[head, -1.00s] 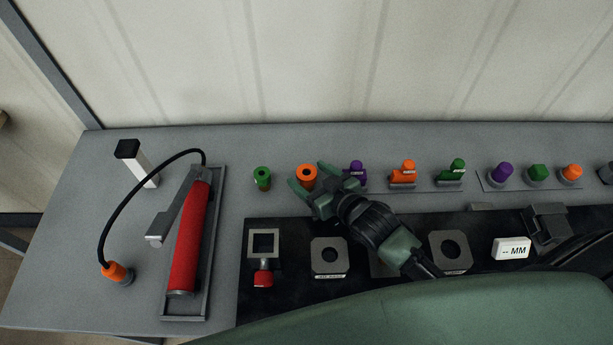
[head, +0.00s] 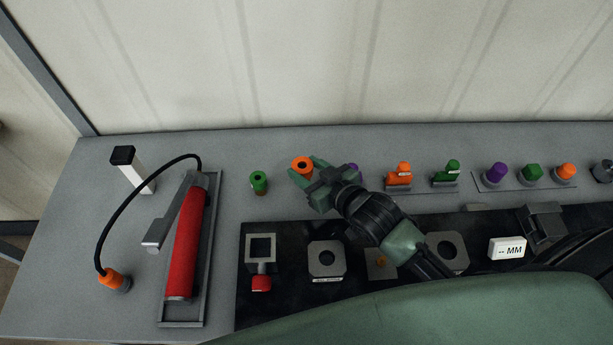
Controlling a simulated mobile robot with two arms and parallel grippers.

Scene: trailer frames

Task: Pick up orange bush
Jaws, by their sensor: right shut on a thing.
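The orange bush (head: 302,163) is a short orange cylinder with a dark hole in its top, at the back of the bench left of centre. My right gripper (head: 306,172) is shut on it, with its green fingers on the bush's near and right sides. The fingers hide the bush's lower part, so I cannot tell how far it is off the bench. My left gripper is not in view.
A green bush (head: 259,182) stands just left of the gripper. Orange (head: 399,174) and green (head: 446,173) fittings stand to the right. A red pump cylinder (head: 188,240) lies at left.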

